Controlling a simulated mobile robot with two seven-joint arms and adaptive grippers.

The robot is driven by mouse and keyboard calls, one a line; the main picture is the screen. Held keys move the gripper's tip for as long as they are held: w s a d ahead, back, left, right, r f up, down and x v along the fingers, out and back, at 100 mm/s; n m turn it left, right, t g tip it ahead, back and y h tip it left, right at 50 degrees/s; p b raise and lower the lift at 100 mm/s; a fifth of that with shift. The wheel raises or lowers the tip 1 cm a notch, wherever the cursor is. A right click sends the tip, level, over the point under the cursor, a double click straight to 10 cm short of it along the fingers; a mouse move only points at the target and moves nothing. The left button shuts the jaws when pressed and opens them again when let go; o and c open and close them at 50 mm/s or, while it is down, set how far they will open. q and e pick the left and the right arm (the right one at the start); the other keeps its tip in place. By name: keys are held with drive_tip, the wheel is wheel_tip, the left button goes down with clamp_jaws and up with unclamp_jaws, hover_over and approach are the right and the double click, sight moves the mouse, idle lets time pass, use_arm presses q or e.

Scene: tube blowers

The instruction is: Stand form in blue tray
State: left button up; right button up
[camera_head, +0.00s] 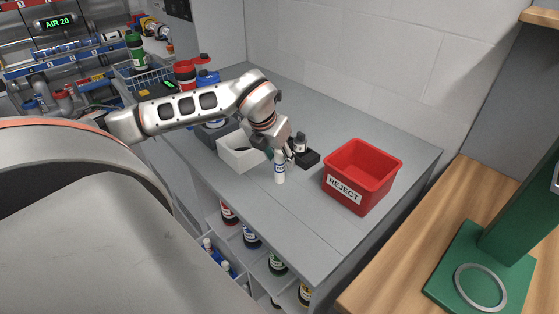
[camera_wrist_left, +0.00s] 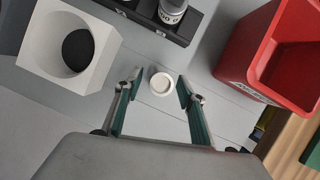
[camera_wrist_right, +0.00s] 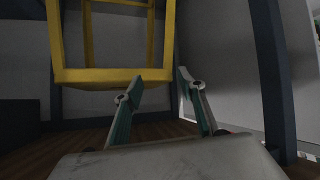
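A small white bottle with a blue label (camera_head: 280,168) stands upright on the grey counter. My left gripper (camera_head: 284,152) is right at its top. In the left wrist view the bottle's round white cap (camera_wrist_left: 160,83) sits between the open fingers (camera_wrist_left: 160,88), with a gap on both sides. My right gripper (camera_wrist_right: 160,82) is open and empty, away from the counter. A white block with a round hole (camera_head: 236,155) stands left of the bottle. I cannot tell for sure which thing is the form. A dark bluish-grey tray (camera_head: 207,138), partly hidden by my left arm, is behind the block.
A red REJECT bin (camera_head: 363,174) stands right of the bottle. A black holder (camera_head: 308,159) with a dark-capped bottle is just behind. Shelves below hold several bottles (camera_head: 250,236). A yellow frame (camera_wrist_right: 112,76) faces my right gripper. The counter's front is clear.

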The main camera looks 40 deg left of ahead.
use_arm(q)
drive_tip(key=shift+x, duration=0.75)
drive_tip(key=c, duration=1)
drive_tip(key=shift+r, duration=0.1)
